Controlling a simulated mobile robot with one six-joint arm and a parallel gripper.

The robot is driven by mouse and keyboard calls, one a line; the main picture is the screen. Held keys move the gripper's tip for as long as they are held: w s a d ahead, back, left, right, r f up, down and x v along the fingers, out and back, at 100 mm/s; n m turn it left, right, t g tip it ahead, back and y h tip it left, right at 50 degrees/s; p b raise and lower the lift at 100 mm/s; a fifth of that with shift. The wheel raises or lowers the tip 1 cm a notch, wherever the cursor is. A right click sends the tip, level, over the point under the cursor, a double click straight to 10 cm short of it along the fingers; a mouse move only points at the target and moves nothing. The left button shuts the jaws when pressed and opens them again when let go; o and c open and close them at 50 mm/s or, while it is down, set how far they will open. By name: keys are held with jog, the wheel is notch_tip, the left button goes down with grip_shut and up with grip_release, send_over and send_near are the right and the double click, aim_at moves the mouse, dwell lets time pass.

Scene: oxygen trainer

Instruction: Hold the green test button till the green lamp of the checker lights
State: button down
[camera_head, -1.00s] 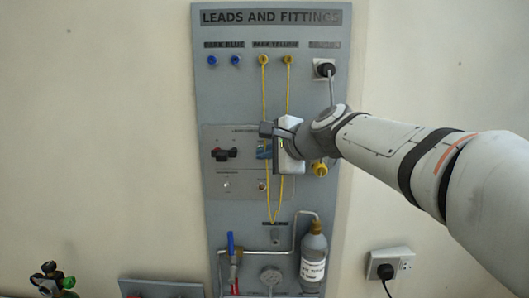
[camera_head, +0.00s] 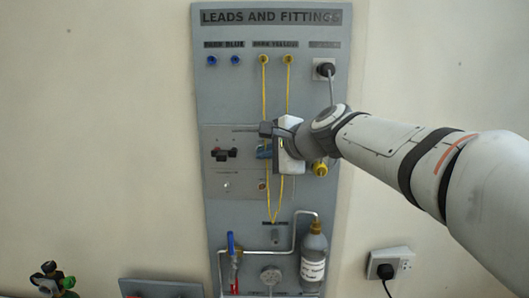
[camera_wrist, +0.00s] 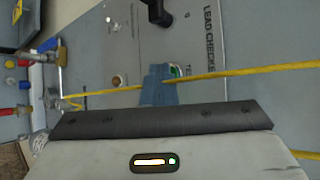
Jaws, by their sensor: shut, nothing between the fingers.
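The checker panel (camera_head: 236,136) is the middle part of the grey wall board. A small round lamp (camera_wrist: 117,80) on the checker looks dull brownish. I cannot make out a lit green lamp.
Yellow leads (camera_head: 264,110) hang from the upper sockets and pass close by my fingers. A black knob (camera_head: 224,154) sits left of my gripper. Below are a blue-handled valve (camera_head: 231,243) and a grey bottle (camera_head: 314,255). A plugged wall socket (camera_head: 388,265) is at lower right.

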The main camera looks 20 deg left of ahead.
jog(key=shift+s, duration=0.15)
dwell(0.7)
jog(key=shift+s+d, duration=0.2)
jog(key=shift+s, duration=0.4)
jog(key=s, duration=0.2)
jog(key=s+d+b, duration=0.1)
jog(key=s, duration=0.1)
jog(key=shift+s, duration=0.4)
jog(key=s+d+f+n+g+h, duration=0.1)
jog(key=s+d+f+n+h, duration=0.2)
jog(key=s+d+f, duration=0.3)
jog(key=s+d+f+n+g+h, duration=0.2)
jog(key=s+d+f+n+h, duration=0.2)
jog(key=d+f, duration=0.8)
jog(key=s+d+f+n+g+h+b, duration=0.1)
jog(key=s+d+f+n+h, duration=0.2)
jog(key=s+d+f, duration=0.5)
jog(key=d+f+n, duration=0.1)
jog(key=d, duration=0.3)
jog(key=shift+s+f, duration=0.3)
